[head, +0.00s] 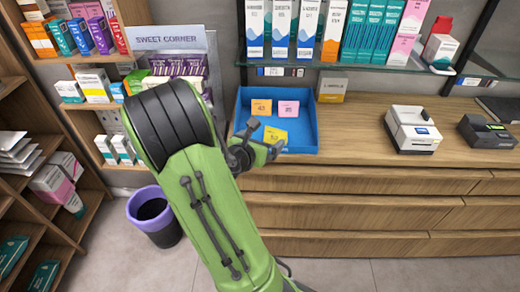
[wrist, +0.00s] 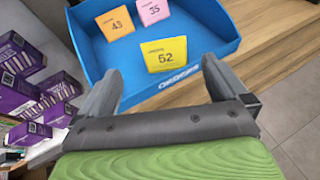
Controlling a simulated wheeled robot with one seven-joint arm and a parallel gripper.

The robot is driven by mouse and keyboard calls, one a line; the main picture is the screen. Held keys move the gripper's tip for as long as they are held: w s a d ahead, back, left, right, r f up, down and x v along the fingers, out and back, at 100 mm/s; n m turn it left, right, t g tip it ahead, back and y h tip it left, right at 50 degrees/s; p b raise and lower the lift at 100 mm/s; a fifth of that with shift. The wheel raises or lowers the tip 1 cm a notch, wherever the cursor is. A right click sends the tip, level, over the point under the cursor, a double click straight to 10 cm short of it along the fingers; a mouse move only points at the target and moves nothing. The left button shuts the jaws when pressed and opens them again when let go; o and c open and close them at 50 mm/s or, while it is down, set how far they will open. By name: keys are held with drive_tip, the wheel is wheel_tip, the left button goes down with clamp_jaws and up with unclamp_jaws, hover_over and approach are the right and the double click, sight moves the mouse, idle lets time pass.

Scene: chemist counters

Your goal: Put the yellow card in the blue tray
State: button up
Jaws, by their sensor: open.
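The yellow card (head: 275,135), marked 52, shows inside the blue tray (head: 303,107) on the counter, near its front edge. In the wrist view the yellow card (wrist: 165,55) shows just beyond the fingertips, and the blue tray (wrist: 88,45) surrounds it on the far side. I cannot tell whether the card lies flat on the tray floor.
An orange card (head: 261,107) and a pink card (head: 288,108) lie farther back in the tray. A glass shelf with boxes (head: 330,60) is above. A white device (head: 412,130) stands to the right, with bare counter between. Purple packs (wrist: 30,95) are left of the tray.

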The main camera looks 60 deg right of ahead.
drive_tip(key=shift+s+a+f+b, duration=0.1)
drive_tip(key=shift+s+a+b, duration=0.05)
drive_tip(key=shift+a+b, duration=0.65)
drive_tip(key=w+a+r+m+t+y, duration=0.1)
drive_tip(key=w+a+m+t+y, duration=0.1)
drive_tip(key=a+m+y, duration=0.6)
drive_tip(key=w+a+m+t+y, duration=0.1)
drive_tip(key=a+m+t, duration=0.1)
drive_tip(key=a+m, duration=0.65)
drive_tip(key=s+a+r+m+y, duration=0.1)
drive_tip(key=s+a+r+y, duration=0.15)
drive_tip(key=a, duration=0.65)
drive_tip(key=s+a+r+m+y, duration=0.15)
drive_tip(key=s+a, duration=0.25)
drive_tip(key=a, duration=0.4)
wheel_tip(320, 180, up, 10)
drive_tip(key=p, duration=1)
drive_tip(key=shift+r+t+y, duration=0.15)
drive_tip(key=shift+t+y, duration=0.15)
drive_tip(key=shift+y, duration=0.1)
